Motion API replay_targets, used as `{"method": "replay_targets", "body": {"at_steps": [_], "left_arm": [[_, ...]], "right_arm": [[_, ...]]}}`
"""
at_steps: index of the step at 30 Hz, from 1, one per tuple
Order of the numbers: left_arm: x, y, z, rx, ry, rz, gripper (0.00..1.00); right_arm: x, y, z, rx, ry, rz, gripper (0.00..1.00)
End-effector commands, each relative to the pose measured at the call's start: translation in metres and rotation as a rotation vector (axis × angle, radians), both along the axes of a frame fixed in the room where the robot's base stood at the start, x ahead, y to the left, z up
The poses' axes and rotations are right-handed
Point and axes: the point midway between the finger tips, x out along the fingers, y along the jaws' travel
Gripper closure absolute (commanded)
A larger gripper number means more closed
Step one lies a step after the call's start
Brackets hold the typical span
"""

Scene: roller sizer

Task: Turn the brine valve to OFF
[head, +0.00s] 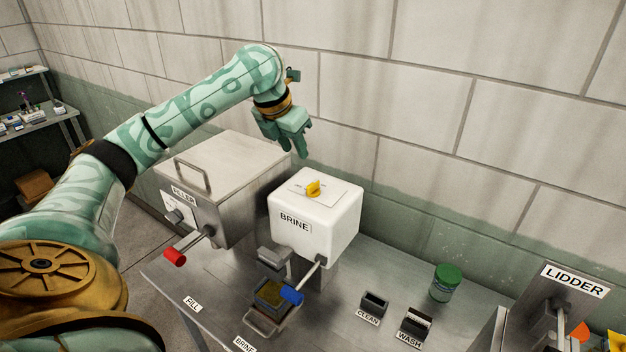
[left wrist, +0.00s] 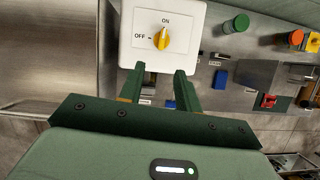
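The brine valve is a yellow knob (head: 313,188) on top of the white BRINE box (head: 335,222). In the left wrist view the knob (left wrist: 161,40) sits on a white plate marked ON at the top and OFF at the left. Its pointer is toward ON. My left gripper (head: 302,148) is above the back left of the box, fingers pointing down, apart from the knob. In the left wrist view its two fingers (left wrist: 159,80) are spread with nothing between them, and the knob lies beyond their tips. My right gripper does not show.
The steel FILLER box (head: 235,165) stands just left of the BRINE box. A blue-ended lever (head: 292,296) sticks out at the front, above a small container (head: 271,294). A green-lidded jar (head: 446,283) and the LIDDER machine (head: 560,300) stand right. The wall is close behind.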

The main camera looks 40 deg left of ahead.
Motion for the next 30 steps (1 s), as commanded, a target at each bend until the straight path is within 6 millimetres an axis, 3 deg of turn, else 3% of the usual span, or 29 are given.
{"method": "replay_targets", "body": {"at_steps": [3,7,15,24,28,29,30], "left_arm": [[0.015,-0.002,-0.033,-0.004,0.007,-0.001,0.66],[0.029,-0.002,-0.065,-0.005,0.007,-0.001,0.66],[0.05,-0.001,-0.111,-0.005,0.003,0.0,0.66],[0.055,-0.001,-0.123,-0.003,0.002,-0.001,0.66],[0.055,-0.001,-0.123,-0.002,0.002,-0.001,0.66],[0.055,-0.001,-0.123,-0.002,0.002,-0.001,0.69],[0.055,-0.001,-0.123,-0.002,0.002,-0.001,0.8]], "right_arm": [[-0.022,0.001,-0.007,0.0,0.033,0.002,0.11],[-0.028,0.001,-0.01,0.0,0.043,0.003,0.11],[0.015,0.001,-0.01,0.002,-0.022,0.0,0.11],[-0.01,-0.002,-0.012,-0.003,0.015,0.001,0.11],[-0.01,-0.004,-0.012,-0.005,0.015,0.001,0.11],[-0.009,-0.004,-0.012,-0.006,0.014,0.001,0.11],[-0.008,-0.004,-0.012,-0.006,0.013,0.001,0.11]]}}
